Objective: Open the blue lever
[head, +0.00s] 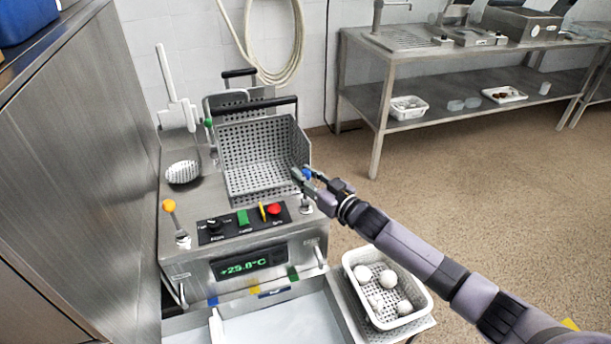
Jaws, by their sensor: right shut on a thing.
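The blue lever's knob (306,173) shows at the right front corner of the steel machine (184,253), above a small metal base. My right gripper (309,177) reaches in from the right and is shut on the blue lever near its top. The fingers hide part of the lever. The lever's stem looks close to upright, but its exact tilt is hard to tell. My left gripper is not in view.
A yellow-knobbed lever (169,206) stands at the machine's left front. A perforated basket (262,150) sits behind the control panel (243,222). A white basket with several white balls (408,314) stands below my right arm. Open floor lies to the right.

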